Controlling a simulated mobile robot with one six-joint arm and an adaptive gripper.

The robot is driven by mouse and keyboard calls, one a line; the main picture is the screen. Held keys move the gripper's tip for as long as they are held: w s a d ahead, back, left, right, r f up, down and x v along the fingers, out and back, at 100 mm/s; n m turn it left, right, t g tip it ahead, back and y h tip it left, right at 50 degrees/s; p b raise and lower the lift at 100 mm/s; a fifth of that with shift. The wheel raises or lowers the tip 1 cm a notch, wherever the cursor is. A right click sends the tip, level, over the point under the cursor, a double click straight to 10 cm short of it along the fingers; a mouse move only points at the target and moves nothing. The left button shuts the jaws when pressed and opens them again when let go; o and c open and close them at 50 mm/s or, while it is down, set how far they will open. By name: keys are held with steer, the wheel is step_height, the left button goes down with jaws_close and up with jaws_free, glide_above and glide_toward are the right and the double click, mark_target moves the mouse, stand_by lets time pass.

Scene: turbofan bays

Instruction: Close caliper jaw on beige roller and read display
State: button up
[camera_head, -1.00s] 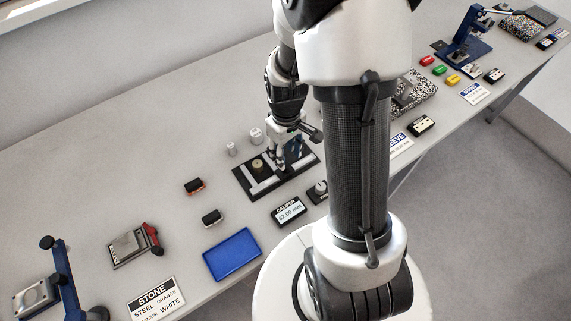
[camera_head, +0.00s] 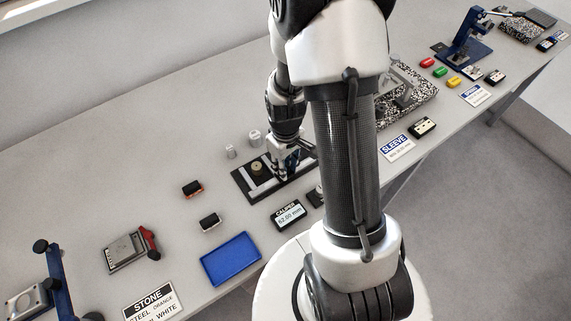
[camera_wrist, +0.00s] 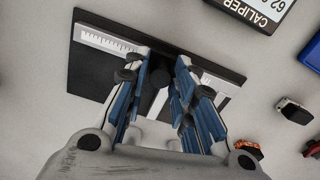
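The caliper (camera_head: 241,184) is a black base with pale rails on the bench; part of it, with its white scale (camera_wrist: 108,43), shows in the wrist view. The beige roller (camera_head: 257,168) stands upright on it, left of my gripper (camera_head: 283,172); I cannot make it out in the wrist view. In the wrist view my gripper (camera_wrist: 160,65) points down with its blue-padded fingers apart, on either side of a black knob (camera_wrist: 160,77) on the caliper. I see no clear grip on the knob. The caliper display (camera_head: 289,215) reads 62.00 mm; it is cut off in the wrist view.
Two grey cylinders (camera_head: 254,137) stand behind the caliper. Small dark blocks (camera_head: 192,189) and a blue tray (camera_head: 231,258) lie to its left and front. A dark unit with a round knob (camera_head: 317,196) stands close beside the display. My arm hides some bench at right.

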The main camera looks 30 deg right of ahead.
mark_target(277, 177)
jaws_close()
steer(key=shift+a, duration=1.55)
steer(key=shift+o, duration=2.4)
jaws_free()
steer(key=shift+d, duration=0.1)
step_height(277, 177, up, 12)
steer(key=shift+r, duration=0.1)
